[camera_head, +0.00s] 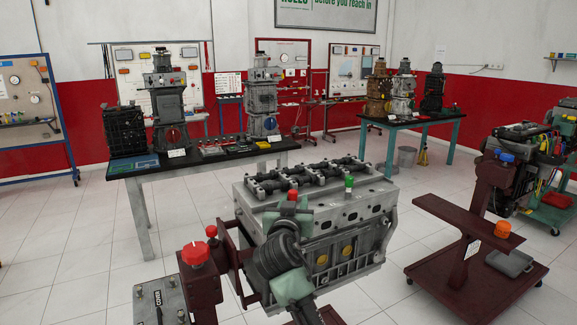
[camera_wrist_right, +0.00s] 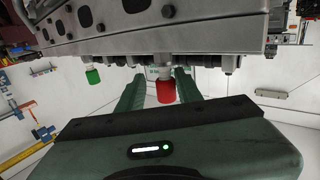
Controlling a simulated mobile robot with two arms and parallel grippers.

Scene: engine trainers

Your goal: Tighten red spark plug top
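The red spark plug top (camera_head: 292,195) sits on the near side of the grey engine block's top (camera_head: 340,215). A green spark plug top (camera_head: 349,182) stands to its right. My right gripper (camera_head: 290,210) reaches up from below to the red top and partly covers it. In the right wrist view, which looks upside down, the red top (camera_wrist_right: 166,91) lies between the two green fingers (camera_wrist_right: 158,88). The fingers are apart, with a clear gap on the left; the right one is close, and contact cannot be told. The green top (camera_wrist_right: 92,75) is off to the left. My left gripper is not in view.
The engine stand has red knobs (camera_head: 195,254) and a dark red post at the front left. A dark red wheeled stand (camera_head: 470,250) is on the right. A workbench (camera_head: 215,158) with engine models stands behind. The tiled floor on the left is clear.

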